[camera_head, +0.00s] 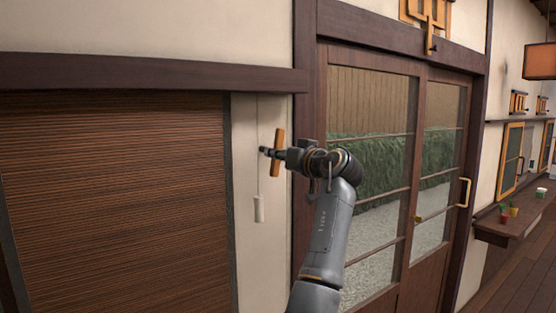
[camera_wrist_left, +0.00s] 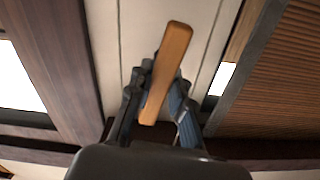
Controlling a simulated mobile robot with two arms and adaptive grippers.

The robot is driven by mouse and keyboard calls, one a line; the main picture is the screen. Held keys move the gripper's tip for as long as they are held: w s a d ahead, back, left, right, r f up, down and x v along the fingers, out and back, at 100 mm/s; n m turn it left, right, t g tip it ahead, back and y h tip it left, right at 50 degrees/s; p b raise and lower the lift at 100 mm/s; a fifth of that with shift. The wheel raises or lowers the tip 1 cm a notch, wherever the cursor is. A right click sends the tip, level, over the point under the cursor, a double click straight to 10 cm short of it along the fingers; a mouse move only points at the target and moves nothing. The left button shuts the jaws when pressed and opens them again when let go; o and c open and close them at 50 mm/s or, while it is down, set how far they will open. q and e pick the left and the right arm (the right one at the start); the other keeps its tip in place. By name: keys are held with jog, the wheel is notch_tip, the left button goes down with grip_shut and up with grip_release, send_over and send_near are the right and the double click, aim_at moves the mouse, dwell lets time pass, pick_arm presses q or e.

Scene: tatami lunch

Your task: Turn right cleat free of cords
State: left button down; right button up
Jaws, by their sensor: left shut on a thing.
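The orange-brown wooden cleat (camera_head: 279,139) is on the pale wall strip between the slatted blind and the door frame. It stands nearly upright, leaning slightly. My left gripper (camera_head: 270,153) is shut on its middle, and both ends stick out past the fingers. The left wrist view shows the cleat (camera_wrist_left: 173,55) tilted between the fingers. A thin cord with a white pull (camera_head: 259,209) hangs just left of the cleat, apart from it. I see no cord wound on the cleat's visible ends; its middle is hidden by the fingers. My right gripper is not in view.
A brown slatted blind (camera_head: 120,200) fills the left. A dark wooden post (camera_head: 305,80) and glazed sliding doors (camera_head: 385,130) stand close to the right of my left gripper. A shelf (camera_head: 510,225) with small pots is far right.

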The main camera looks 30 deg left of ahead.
pick_arm(q)
jog(key=shift+f+n, duration=0.15)
jog(key=shift+n, duration=0.85)
jog(key=shift+b, duration=0.3)
jog(key=c, duration=1.4)
grip_release()
jog(key=shift+o, duration=1)
jog(key=shift+w+a, duration=0.1)
jog(key=shift+a, duration=0.05)
jog(key=v, duration=1.2)
